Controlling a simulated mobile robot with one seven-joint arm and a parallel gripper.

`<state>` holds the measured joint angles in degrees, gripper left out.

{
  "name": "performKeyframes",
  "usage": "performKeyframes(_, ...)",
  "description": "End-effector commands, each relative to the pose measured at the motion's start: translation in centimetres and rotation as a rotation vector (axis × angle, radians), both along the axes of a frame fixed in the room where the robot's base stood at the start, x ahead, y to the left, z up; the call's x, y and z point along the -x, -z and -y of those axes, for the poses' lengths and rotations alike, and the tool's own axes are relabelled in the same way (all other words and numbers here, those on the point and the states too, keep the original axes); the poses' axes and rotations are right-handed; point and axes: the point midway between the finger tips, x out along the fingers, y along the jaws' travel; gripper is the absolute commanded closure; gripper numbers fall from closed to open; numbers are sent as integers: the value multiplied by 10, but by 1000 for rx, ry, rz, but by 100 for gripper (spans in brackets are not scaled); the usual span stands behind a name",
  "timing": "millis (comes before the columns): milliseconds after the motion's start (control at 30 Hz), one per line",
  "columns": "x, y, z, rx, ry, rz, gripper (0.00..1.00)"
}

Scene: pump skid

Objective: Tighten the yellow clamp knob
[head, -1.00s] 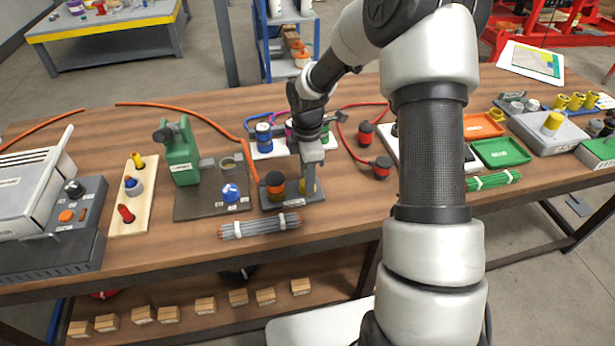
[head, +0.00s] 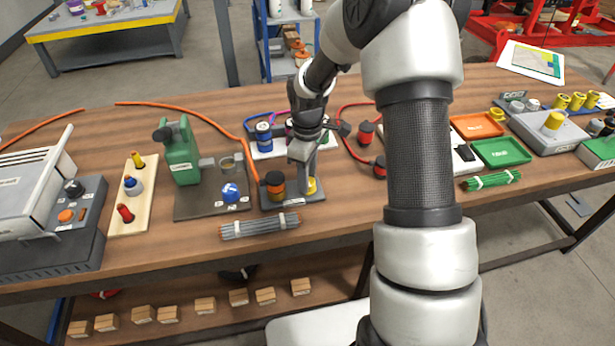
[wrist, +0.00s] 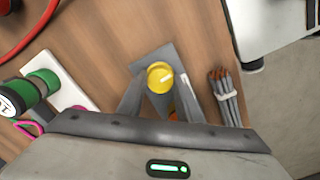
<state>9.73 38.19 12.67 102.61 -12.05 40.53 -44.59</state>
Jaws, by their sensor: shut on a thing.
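The yellow clamp knob (wrist: 160,76) is a round cap with a pale mark on top, on a small grey base plate (wrist: 150,58). In the head view the knob (head: 312,186) shows low at the right end of the plate (head: 290,199), partly hidden by my fingers. My gripper (head: 309,184) points down over it. In the wrist view the two fingers of my gripper (wrist: 158,98) lie on either side of the knob, shut on it. An orange and black cylinder (head: 276,184) stands on the same plate, left of the knob.
A bundle of grey rods (head: 260,225) lies in front of the plate. A dark board with a green pump-like body (head: 178,150) and a blue knob (head: 230,193) is to the left. Red-capped parts (head: 365,133) and a red hose are behind, to the right.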

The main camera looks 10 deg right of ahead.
Motion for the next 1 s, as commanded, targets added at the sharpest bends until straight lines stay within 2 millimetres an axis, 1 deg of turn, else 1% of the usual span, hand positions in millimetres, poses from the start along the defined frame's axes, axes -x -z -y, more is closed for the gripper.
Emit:
performKeyframes(600,-1,-1,0,0,580,1,90)
performKeyframes(800,-1,-1,0,0,742,1,90)
performKeyframes(1000,0,-1,0,0,859,1,90)
